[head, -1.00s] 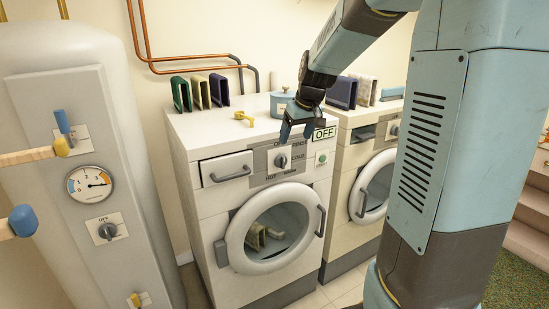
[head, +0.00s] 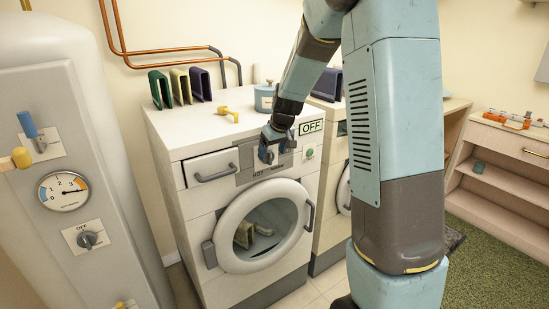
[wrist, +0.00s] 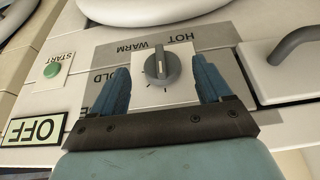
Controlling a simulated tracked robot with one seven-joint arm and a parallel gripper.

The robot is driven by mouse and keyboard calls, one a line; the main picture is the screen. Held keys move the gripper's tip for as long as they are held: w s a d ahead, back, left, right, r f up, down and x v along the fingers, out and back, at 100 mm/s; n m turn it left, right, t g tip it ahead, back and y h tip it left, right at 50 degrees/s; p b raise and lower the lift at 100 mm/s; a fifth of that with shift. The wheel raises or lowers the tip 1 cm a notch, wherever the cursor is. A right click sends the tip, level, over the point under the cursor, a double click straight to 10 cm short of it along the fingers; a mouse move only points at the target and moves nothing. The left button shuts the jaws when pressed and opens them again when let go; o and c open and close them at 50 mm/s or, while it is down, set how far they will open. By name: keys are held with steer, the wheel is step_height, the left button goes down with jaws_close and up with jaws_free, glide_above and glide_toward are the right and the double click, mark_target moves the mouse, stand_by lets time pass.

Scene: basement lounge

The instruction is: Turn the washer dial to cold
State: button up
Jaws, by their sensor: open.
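The washer dial (wrist: 158,67) is a dark grey round knob with a raised grip bar on a white square plate. In the wrist view the washer's lettering appears upside down: HOT and WARM lie above the dial, and a partly covered COLD label (wrist: 102,78) lies to its left. I cannot tell for certain which label the dial points at. My gripper (wrist: 161,66) is open, with one blue finger on each side of the dial; contact is not clear. In the head view my gripper (head: 275,146) is at the washer (head: 196,235) control panel and hides the dial.
A green START button (wrist: 52,70) and an OFF display (head: 311,127) are beside the dial, and a drawer handle (head: 215,173) is on its other side. A yellow object (head: 229,112) lies on the washer top. A boiler with a gauge (head: 63,190) stands at left.

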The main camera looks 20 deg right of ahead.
mark_target(271, 154)
steer(key=shift+x, duration=1.9)
